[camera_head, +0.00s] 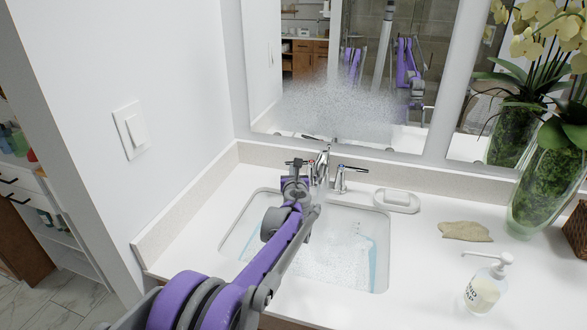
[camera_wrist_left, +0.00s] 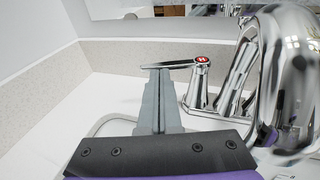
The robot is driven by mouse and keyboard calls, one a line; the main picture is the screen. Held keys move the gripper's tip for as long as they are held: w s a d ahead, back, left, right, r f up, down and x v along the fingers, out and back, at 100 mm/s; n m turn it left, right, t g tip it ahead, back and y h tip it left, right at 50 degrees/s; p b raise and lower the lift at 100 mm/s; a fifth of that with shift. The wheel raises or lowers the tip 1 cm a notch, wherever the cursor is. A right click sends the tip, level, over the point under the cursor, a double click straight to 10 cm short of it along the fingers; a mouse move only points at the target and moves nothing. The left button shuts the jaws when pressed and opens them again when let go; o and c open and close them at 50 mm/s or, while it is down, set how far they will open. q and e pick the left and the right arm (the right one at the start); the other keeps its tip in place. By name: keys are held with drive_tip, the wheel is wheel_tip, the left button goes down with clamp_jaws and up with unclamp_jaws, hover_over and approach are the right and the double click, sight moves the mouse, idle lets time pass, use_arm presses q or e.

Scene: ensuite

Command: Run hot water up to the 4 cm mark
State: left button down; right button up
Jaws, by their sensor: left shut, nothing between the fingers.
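The chrome faucet (camera_head: 321,166) stands behind the white sink basin (camera_head: 233,238). Its hot handle, with a red-marked cap (camera_wrist_left: 202,61), has a lever pointing left in the left wrist view. The other handle (camera_head: 342,178) is right of the spout. My left gripper (camera_head: 297,163) is shut and empty, upright at the hot lever; its fingertips (camera_wrist_left: 160,72) overlap the lever's left part, and I cannot tell if they touch. Clear water with pale specks (camera_head: 325,250) lies in the basin. My arm hides part of the basin, and no depth mark is readable.
A soap dish (camera_head: 397,199), a tan sponge-like piece (camera_head: 465,231), a soap pump bottle (camera_head: 485,287) and a glass vase of orchids (camera_head: 545,190) stand on the counter right of the sink. The mirror (camera_head: 385,80) behind is partly fogged. A wall is left.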

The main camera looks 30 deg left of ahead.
use_arm(q)
drive_tip(key=shift+x, duration=0.85)
drive_tip(key=shift+w+a+r+p, duration=0.1)
drive_tip(key=shift+w+a+p, duration=0.1)
drive_tip(key=shift+w+a, duration=0.25)
drive_tip(key=shift+w+a+p, duration=0.2)
drive_tip(key=shift+w+a, duration=0.1)
drive_tip(key=shift+a, duration=0.35)
use_arm(e)
drive_tip(key=shift+r, duration=0.45)
